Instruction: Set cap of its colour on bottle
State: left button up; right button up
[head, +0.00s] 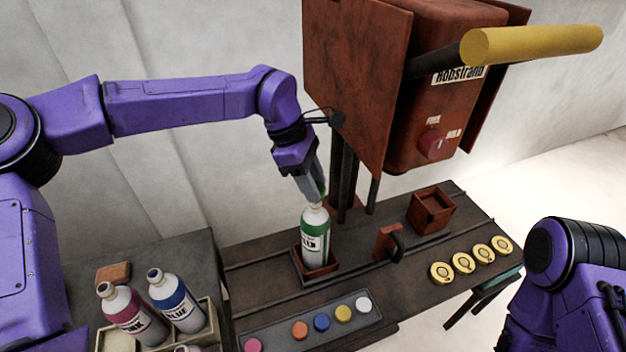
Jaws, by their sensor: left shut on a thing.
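A white bottle with a green band and label (315,238) stands upright in a square brown holder (323,272) on the dark bench. My left gripper (317,198) points down at the bottle's top and is shut on what seems to be the green cap, mostly hidden by the fingers. I cannot tell whether the cap touches the bottle's mouth. A grey tray (283,340) holds pink (253,345), orange (300,330), blue (321,322), yellow (343,313) and white (363,304) caps; no green one shows there. My right gripper is out of view.
A crate (214,325) at lower left holds a pink bottle (133,312), a blue bottle (177,301) and a partly seen one. A rusty press with a yellow-handled lever (530,43) stands behind. An open brown box (432,212) and several gold discs (463,263) are at right.

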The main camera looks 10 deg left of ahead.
pick_arm(q)
jog(key=shift+f, duration=0.15)
jog(key=shift+f+b, duration=0.45)
jog(key=shift+f, duration=0.45)
jog(key=o, duration=1.1)
jog(key=b+v, duration=0.1)
jog(key=v, duration=0.9)
jog(key=shift+a+r+b, duration=0.2)
jog(key=shift+r+b, duration=0.05)
jog(key=shift+b, duration=0.15)
jog(key=shift+w+r, duration=0.1)
